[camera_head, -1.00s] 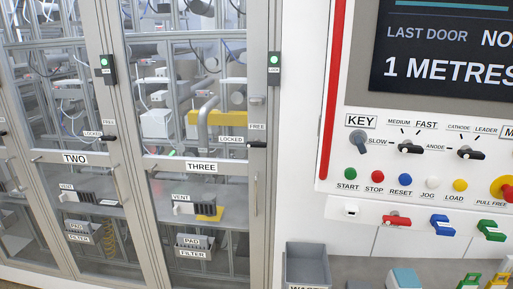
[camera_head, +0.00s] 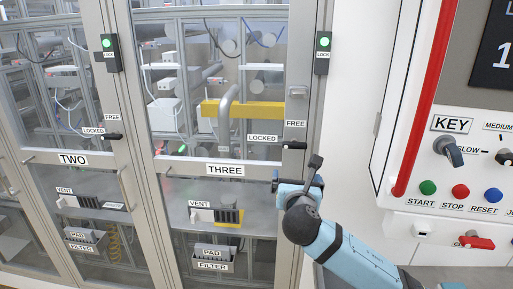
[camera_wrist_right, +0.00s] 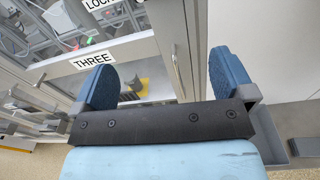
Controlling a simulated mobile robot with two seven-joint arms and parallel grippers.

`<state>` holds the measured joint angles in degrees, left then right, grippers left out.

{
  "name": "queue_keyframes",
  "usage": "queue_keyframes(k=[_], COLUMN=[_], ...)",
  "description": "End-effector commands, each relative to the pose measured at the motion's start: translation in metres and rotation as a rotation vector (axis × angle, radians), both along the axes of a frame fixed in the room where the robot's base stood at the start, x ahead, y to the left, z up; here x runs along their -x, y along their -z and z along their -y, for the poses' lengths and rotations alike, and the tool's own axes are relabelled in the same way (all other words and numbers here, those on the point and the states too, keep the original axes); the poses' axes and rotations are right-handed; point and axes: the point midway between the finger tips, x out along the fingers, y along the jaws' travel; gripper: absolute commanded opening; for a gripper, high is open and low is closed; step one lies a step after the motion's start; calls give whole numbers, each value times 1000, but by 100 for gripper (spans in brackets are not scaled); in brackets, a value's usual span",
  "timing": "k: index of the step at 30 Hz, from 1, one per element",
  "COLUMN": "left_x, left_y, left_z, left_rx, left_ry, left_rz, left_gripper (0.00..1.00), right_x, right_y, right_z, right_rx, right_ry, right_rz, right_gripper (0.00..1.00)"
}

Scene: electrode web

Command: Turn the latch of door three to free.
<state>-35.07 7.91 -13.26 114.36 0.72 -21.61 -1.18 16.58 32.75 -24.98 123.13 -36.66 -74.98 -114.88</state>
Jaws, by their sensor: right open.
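Door three (camera_head: 225,170) is a glazed cabinet door with a grey frame and a "THREE" label. Its latch (camera_head: 294,145) is a small black handle on the right frame post. The handle lies roughly level and points left, towards the "LOCKED" label (camera_head: 263,138); the "FREE" label (camera_head: 295,124) is above it. My right gripper (camera_head: 298,182) is just below the latch, in front of the door's right edge, apart from it. In the right wrist view its two blue fingers (camera_wrist_right: 162,84) are wide apart with nothing between them. My left gripper is in neither view.
A vertical door handle (camera_head: 277,205) is close to my right gripper. Door two (camera_head: 75,160) is to the left with its own black latch (camera_head: 113,136). A control panel (camera_head: 450,190) with a red edge strip, knobs and buttons stands at right. A grey bin (camera_wrist_right: 305,150) is low at right.

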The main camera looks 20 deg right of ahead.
Motion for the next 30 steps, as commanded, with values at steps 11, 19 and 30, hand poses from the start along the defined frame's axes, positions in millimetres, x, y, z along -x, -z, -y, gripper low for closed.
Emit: queue_keyframes(k=[11,19,30], left_x=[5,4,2], left_y=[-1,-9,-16], left_z=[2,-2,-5], left_rx=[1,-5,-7], left_ry=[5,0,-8], left_rz=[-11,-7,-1], left_gripper=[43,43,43], right_x=[-25,-75,-115], right_y=[-23,-22,-20], right_z=[24,54,78], right_rx=[107,103,102], right_ry=[42,40,38], right_rz=[-10,-11,-11], right_gripper=[100,100,100])
